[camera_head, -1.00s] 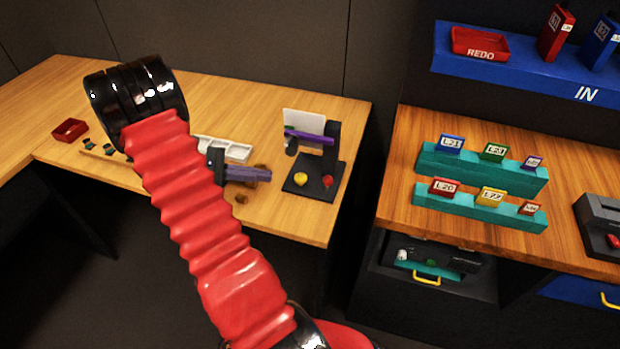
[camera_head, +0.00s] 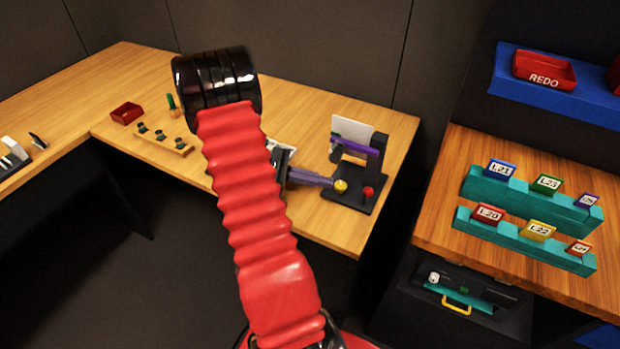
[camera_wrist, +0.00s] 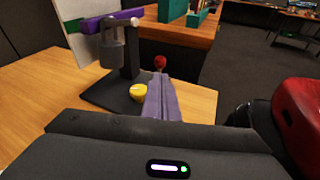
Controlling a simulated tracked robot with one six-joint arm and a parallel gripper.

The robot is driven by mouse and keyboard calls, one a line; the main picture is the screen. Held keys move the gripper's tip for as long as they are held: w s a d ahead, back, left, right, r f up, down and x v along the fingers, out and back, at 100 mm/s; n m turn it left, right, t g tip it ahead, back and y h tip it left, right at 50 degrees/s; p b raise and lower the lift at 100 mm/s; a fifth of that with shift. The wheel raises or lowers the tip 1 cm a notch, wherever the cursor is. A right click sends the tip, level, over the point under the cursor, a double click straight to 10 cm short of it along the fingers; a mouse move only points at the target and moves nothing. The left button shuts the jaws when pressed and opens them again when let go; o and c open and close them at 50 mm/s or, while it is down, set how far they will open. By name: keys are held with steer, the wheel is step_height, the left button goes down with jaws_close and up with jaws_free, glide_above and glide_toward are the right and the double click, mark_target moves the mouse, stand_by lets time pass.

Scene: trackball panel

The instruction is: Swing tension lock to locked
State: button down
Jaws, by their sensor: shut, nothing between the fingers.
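A black stand (camera_head: 352,203) sits on the wooden desk, with a yellow knob (camera_head: 341,186) and a red knob (camera_head: 368,192) on its base. An upright holds a purple bar (camera_head: 355,146) in front of a white panel (camera_head: 343,130). I cannot tell which part is the tension lock. My gripper (camera_head: 329,182) has purple fingers, shut and empty, with the tips close to the yellow knob. In the wrist view, the fingers (camera_wrist: 158,78) lie just right of the yellow knob (camera_wrist: 138,92) and point toward the red knob (camera_wrist: 160,62). Contact is unclear.
My red arm hides part of the desk (camera_head: 300,95). A white tray lies partly behind the arm. A red tray (camera_head: 126,113) and a small wooden rack (camera_head: 163,141) stand at left. Teal card holders (camera_head: 525,240) stand on the right counter, across a gap.

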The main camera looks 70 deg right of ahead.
glide_toward(367, 197)
steer(key=s+d, duration=0.2)
steer(key=s, duration=0.1)
steer(key=s+d, duration=0.1)
steer(key=shift+s+f, duration=0.2)
steer(key=shift+f, duration=0.2)
